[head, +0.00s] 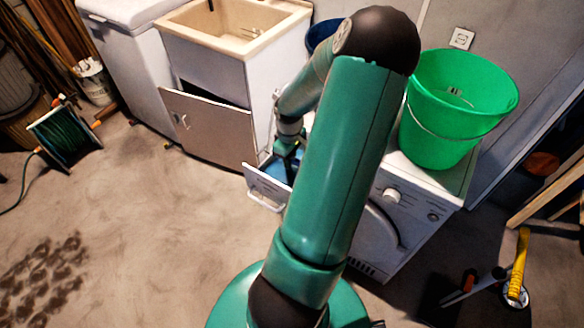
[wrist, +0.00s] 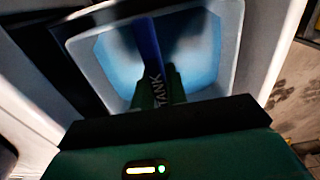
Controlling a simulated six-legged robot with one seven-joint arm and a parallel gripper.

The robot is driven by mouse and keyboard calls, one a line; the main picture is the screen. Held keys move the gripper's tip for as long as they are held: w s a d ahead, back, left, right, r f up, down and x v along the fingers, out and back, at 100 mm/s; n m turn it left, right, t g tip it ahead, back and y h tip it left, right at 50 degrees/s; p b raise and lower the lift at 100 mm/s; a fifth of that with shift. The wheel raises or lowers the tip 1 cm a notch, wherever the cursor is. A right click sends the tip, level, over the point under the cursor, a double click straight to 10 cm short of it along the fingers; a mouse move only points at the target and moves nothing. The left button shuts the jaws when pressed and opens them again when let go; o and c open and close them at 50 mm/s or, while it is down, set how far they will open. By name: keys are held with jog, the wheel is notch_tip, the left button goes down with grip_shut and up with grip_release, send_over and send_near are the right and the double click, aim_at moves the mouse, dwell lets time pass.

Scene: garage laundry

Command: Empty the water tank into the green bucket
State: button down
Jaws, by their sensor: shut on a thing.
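The water tank (head: 264,186) is a white drawer-like box with a handle on its front and blue inside. It juts from the upper left of the white machine's front, partly behind my arm. In the wrist view the tank's white rim (wrist: 230,45) surrounds the blue inside, and a blue bar marked TANK (wrist: 148,45) runs across it. My gripper (head: 284,152) reaches down over the tank; in the wrist view its fingers (wrist: 156,92) are shut on the bar. The green bucket (head: 440,130) stands upright on the machine's top at right, wire handle lowered.
The white machine (head: 395,215) stands behind my arm. A sink cabinet (head: 215,120) with an open door is at left, with a white chest beside it. A dark blue container (head: 322,33) is partly hidden behind my arm. Tools lie at lower right; the left floor is mostly clear.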

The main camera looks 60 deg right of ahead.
jog(key=shift+a+r, duration=0.15)
jog(key=shift+a, duration=0.2)
notch_tip(320, 180, up, 13)
dwell(2.3)
jog(key=shift+w, duration=0.1)
